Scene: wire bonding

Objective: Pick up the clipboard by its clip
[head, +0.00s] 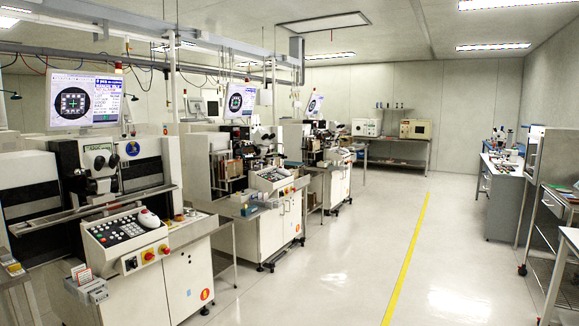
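I cannot make out a clipboard or its clip in the head view. Small items lie on the far right bench (505,163), but they are too small to tell apart. Neither of my grippers nor my arms shows in this view.
Wire bonding machines with monitors stand in a row along the left, the nearest with a keypad console (125,229). A back table (398,140) holds boxy instruments. A wheeled rack (550,190) stands at right. The floor along the yellow line (408,255) is clear.

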